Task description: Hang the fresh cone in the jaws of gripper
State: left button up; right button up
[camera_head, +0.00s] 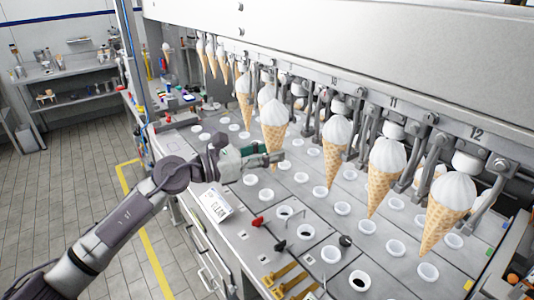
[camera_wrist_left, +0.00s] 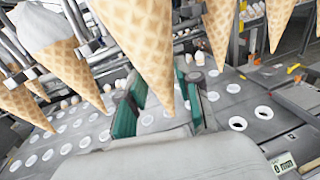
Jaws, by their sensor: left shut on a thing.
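My left gripper (camera_head: 270,159) reaches in from the left over the deck and is shut on the lower part of a waffle cone with a white top (camera_head: 274,122). In the left wrist view this cone (camera_wrist_left: 145,45) points down between my green-padded fingers (camera_wrist_left: 160,100). Its top is cut off there. Several similar cones hang point down along the machine's row of grey jaws, such as one at the right (camera_head: 449,205) below the number 12. I cannot tell whether the held cone also touches a machine jaw. My right gripper is not in view.
The grey deck (camera_head: 315,205) below the row has several white round cups (camera_head: 367,226) and dark holes. Red and black knobs (camera_head: 257,221) and yellow brackets (camera_head: 285,277) stand at its front. The machine's white housing (camera_head: 350,40) overhangs behind. Tiled floor (camera_head: 60,180) is free at left.

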pick_arm(q)
jog(key=x, duration=0.3)
jog(key=shift+w+a+b, duration=0.15)
jog(key=shift+w+b, duration=0.1)
jog(key=shift+b, duration=0.1)
dwell(0.5)
jog(key=shift+w, duration=0.1)
jog(key=shift+w+b+x, duration=0.15)
jog(key=shift+b+x, duration=0.25)
jog(key=shift+x, duration=0.55)
jog(key=shift+w+b+x, duration=0.15)
jog(key=shift+b+x, duration=0.25)
jog(key=shift+x, duration=0.55)
jog(key=shift+a, duration=0.15)
jog(key=shift+f+b, duration=0.4)
jog(key=shift+b, duration=0.2)
dwell(0.5)
jog(key=o, duration=0.9)
